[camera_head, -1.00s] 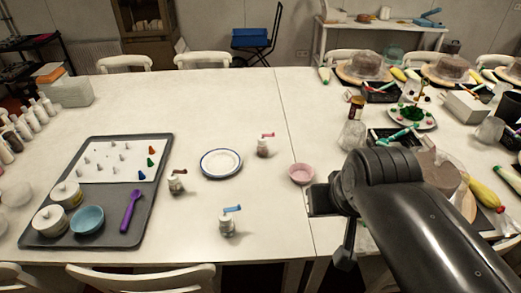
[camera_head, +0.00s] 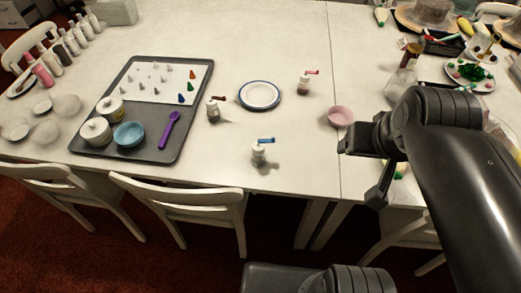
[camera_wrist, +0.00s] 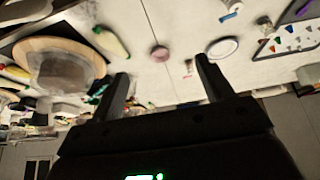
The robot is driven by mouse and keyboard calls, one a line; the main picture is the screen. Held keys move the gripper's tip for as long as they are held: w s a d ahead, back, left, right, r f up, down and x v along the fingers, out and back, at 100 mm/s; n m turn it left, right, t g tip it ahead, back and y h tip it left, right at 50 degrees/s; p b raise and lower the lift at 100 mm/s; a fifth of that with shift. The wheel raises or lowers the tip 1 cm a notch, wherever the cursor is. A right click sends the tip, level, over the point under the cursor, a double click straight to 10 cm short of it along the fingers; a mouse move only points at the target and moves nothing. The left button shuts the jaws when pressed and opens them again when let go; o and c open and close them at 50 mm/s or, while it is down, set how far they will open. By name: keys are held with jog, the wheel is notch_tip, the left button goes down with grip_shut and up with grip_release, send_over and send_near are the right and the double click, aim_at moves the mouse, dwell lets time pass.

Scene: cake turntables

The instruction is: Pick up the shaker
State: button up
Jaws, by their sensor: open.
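I cannot tell for sure which item is the shaker. Three small jars with coloured tops stand upright on the white table: one with a blue top (camera_head: 259,154), one with a dark red top (camera_head: 213,109), and one with a pinkish-red top (camera_head: 304,85). A clear jar with a brown lid (camera_head: 410,55) stands farther right. My gripper (camera_wrist: 160,70) is open and empty, its two fingers spread in the wrist view. In the head view my gripper (camera_head: 362,145) is right of the small jars, near the pink bowl, apart from them.
A grey tray (camera_head: 165,152) with a blue bowl, lidded pots and a purple spoon lies left. White chairs (camera_head: 185,210) line the front edge. Cakes and vegetables crowd the right side.

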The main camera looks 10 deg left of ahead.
jog(key=w+a+f+m+g+y, duration=1.05)
jog(key=w+a+f+y, duration=0.35)
jog(key=f, duration=0.3)
jog(key=m+t+y, duration=0.4)
jog(key=m, duration=0.3)
send_near(259, 153)
notch_tip(259, 153, up, 4)
jog(key=w+a, duration=0.2)
jog(key=a, duration=0.1)
notch_tip(259, 153, down, 7)
jog(key=shift+f, duration=0.25)
jog(key=a, duration=0.7)
jog(key=shift+s+a+r, duration=0.1)
jog(key=shift+s+a, duration=0.1)
jog(key=shift+a, duration=0.05)
jog(key=c, duration=1.2)
